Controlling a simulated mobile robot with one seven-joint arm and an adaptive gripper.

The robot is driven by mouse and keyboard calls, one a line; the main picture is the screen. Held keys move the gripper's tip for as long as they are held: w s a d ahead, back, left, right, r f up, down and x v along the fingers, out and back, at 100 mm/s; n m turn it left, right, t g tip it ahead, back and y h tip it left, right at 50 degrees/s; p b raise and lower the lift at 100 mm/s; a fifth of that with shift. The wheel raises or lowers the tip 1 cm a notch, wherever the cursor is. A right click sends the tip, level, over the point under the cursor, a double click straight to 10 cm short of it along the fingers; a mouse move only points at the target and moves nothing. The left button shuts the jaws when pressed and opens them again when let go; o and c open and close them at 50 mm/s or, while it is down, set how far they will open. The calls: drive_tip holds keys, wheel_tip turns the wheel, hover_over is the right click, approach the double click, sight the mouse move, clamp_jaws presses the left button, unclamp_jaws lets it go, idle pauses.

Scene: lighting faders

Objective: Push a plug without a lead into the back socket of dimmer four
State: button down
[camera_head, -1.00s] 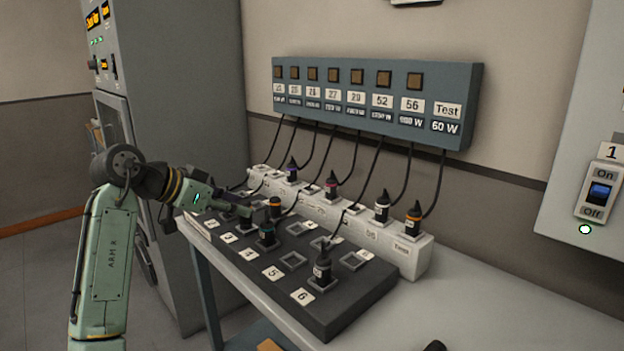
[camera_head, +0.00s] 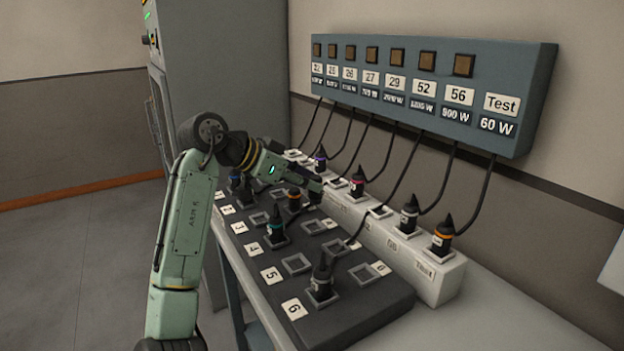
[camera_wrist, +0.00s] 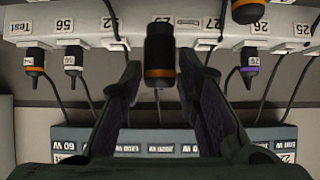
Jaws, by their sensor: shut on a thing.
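My gripper (camera_head: 316,190) is shut on a dark plug with an orange band, which shows between the fingers in the wrist view (camera_wrist: 160,55). In the head view the held plug is mostly hidden. The gripper is over the back part of the dimmer block (camera_head: 375,310). Dimmer four's label (camera_head: 252,249) is at the front edge. A teal-banded plug (camera_head: 276,228) stands in its front socket. Its back socket (camera_head: 313,226) looks empty, in front of and below the gripper.
Another orange-banded plug (camera_head: 295,198) stands just left of the gripper, also in the wrist view (camera_wrist: 245,10). A dark plug (camera_head: 322,278) stands at dimmer six. Behind runs a white socket strip (camera_head: 430,278) with leaded plugs, under a labelled wall box (camera_head: 430,120).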

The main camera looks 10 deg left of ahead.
drive_tip(key=shift+s+f+b, duration=0.1)
drive_tip(key=shift+f+b, duration=2.15)
drive_tip(key=shift+f, duration=0.4)
drive_tip(key=shift+a+p, duration=0.1)
drive_tip(key=shift+p, duration=0.25)
drive_tip(key=shift+f, duration=0.9)
drive_tip(key=c, duration=1.1)
unclamp_jaws()
